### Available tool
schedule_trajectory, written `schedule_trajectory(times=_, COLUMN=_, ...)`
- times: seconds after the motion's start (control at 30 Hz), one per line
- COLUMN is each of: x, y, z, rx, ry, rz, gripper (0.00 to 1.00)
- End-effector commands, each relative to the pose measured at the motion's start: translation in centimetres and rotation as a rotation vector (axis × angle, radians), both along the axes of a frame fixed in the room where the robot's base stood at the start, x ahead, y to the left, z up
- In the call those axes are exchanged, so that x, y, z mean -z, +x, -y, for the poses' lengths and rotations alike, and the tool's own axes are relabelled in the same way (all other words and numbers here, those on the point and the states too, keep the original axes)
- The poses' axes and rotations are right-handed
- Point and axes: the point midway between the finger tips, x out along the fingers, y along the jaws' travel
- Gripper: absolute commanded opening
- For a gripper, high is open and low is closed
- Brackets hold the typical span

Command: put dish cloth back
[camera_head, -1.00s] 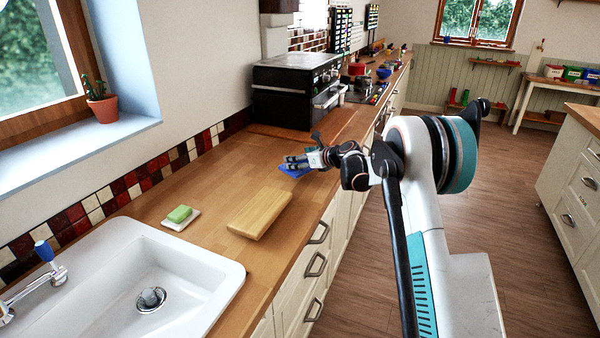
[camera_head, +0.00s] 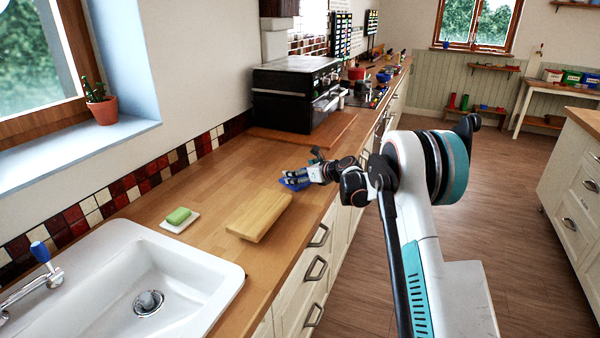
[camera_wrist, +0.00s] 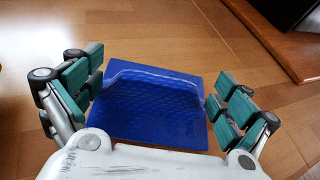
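The blue dish cloth (camera_head: 293,186) lies on the wooden counter just beyond the pale cutting board. In the wrist view the cloth (camera_wrist: 160,115) is a textured blue rectangle with a raised, bent ridge along its far part. My gripper (camera_head: 289,179) is low over the cloth. In the wrist view the fingers of my gripper (camera_wrist: 158,95) are spread wide, one at each side of the cloth. The left finger is very close to the cloth's edge; I cannot tell whether it touches.
The pale cutting board (camera_head: 258,217), a green sponge (camera_head: 178,215) on a white dish and the white sink (camera_head: 215,275) are nearer. A flat wooden board (camera_head: 330,130) lies before the black oven (camera_head: 290,98). The counter (camera_head: 225,170) left of the cloth is clear.

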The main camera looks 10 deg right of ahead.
Motion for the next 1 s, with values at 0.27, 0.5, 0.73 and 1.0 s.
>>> schedule_trajectory(times=0.27, x=-0.1, y=0.0, z=0.0, rx=0.0, ry=0.0, rz=0.0, gripper=0.97)
schedule_trajectory(times=0.5, x=-1.3, y=-1.7, z=1.0, rx=0.001, ry=0.0, rz=0.0, gripper=0.97)
schedule_trajectory(times=0.73, x=-3.2, y=-5.5, z=3.3, rx=0.002, ry=-0.001, rz=0.0, gripper=0.97)
schedule_trajectory(times=1.0, x=-4.6, y=-8.8, z=5.2, rx=0.001, ry=0.0, rz=0.0, gripper=0.97)
